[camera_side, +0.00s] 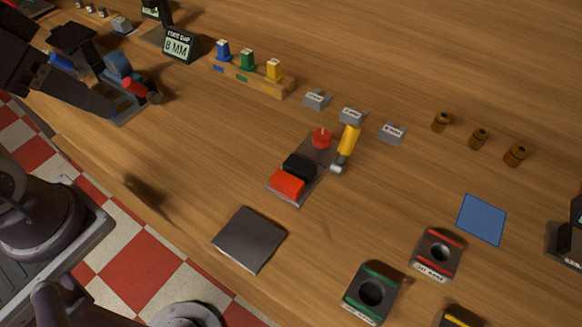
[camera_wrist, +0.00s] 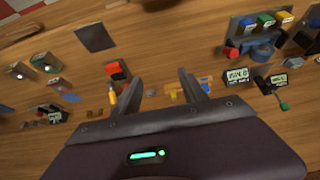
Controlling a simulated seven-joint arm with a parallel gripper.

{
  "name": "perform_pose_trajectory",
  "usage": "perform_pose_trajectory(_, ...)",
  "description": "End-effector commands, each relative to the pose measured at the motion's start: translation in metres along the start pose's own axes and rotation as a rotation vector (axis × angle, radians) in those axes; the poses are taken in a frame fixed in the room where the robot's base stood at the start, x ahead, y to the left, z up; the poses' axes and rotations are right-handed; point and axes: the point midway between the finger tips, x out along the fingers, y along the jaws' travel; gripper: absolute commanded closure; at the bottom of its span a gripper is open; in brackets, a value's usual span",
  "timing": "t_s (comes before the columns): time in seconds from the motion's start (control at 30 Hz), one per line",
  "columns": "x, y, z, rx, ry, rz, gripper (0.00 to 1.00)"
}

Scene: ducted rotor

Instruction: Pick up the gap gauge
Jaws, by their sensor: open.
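A wooden rack (camera_side: 270,86) holds three upright gauge-like pieces: blue (camera_side: 222,50), green (camera_side: 247,60) and yellow (camera_side: 273,69). I cannot tell which one is the gap gauge. A small display (camera_side: 180,45) behind the rack's left end reads 8 MM. In the wrist view my gripper (camera_wrist: 160,77) is open, with bare wood between its fingertips. The small blue and yellow pieces by the right finger (camera_wrist: 190,90) look like the rack, partly hidden. In the side view my dark arm reaches in at upper left, left of the rack.
A fixture with blue and red parts (camera_side: 125,80) stands beside my arm. A tray with red and black blocks (camera_side: 290,180), a yellow-handled tool (camera_side: 347,142), grey labelled blocks (camera_side: 316,99) and a dark pad (camera_side: 250,238) lie nearer. Wood between rack and pad is mostly clear.

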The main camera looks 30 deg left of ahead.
Motion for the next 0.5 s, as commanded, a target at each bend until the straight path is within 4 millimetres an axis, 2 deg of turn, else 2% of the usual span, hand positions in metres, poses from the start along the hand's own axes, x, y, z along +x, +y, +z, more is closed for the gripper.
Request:
perform_pose_trajectory(0.2,0.000,0.000,-0.002,0.002,-0.002,0.002,0.49)
perform_pose_trajectory(0.27,-0.002,-0.001,-0.012,0.016,-0.016,0.018,0.49)
perform_pose_trajectory(0.37,-0.003,-0.008,-0.057,0.076,-0.069,0.076,0.49)
perform_pose_trajectory(0.43,0.007,-0.022,-0.104,0.147,-0.115,0.120,0.49)
perform_pose_trajectory(0.5,0.027,-0.044,-0.150,0.230,-0.154,0.143,0.49)
